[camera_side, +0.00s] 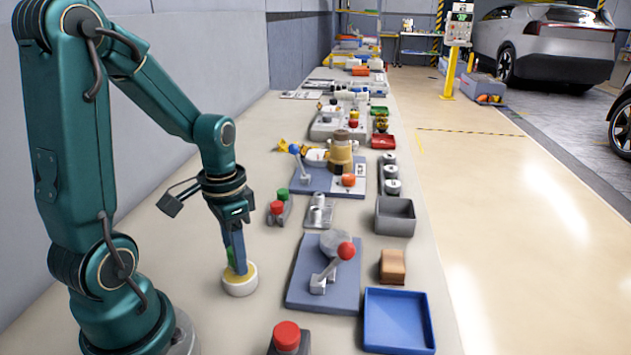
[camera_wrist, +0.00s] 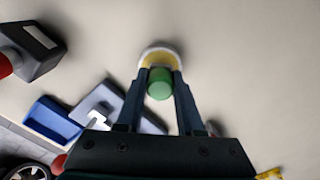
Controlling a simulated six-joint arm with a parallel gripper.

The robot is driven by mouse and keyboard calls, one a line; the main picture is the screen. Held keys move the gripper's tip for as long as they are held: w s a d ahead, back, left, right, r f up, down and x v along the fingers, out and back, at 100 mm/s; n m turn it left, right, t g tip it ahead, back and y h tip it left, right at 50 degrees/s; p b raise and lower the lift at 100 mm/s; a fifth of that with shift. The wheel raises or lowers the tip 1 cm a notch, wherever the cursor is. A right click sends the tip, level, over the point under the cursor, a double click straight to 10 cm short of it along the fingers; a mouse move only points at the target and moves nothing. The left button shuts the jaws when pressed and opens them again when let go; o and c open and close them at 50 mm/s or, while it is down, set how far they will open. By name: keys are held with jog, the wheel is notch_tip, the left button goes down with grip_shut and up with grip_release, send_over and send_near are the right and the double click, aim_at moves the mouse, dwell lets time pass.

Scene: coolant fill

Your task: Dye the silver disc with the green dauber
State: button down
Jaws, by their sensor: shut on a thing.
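My gripper (camera_side: 237,266) points down at the left of the bench, shut on the green dauber (camera_side: 230,256). In the wrist view the dauber's round green top (camera_wrist: 159,84) sits between my two fingers. Its lower end is hidden. Directly below is a round white pot (camera_side: 240,284) with a yellow inside; its rim also shows in the wrist view (camera_wrist: 160,50). I cannot tell whether the dauber touches the pot. A grey, silver-looking disc (camera_side: 333,240) lies on a blue-grey plate (camera_side: 305,292) to the right, partly behind a red-knobbed lever (camera_side: 346,251).
A blue tray (camera_side: 398,322), a brown block (camera_side: 392,267) and a grey bin (camera_side: 395,217) stand right of the plate. A red-button box (camera_side: 287,339) is in front. Red and green knobbed pieces (camera_side: 277,208) stand behind the pot. Bare bench lies around the pot.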

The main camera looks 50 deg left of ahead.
jog(key=shift+f, duration=0.6)
dwell(1.3)
jog(key=shift+r, duration=0.1)
jog(key=shift+r, duration=3.45)
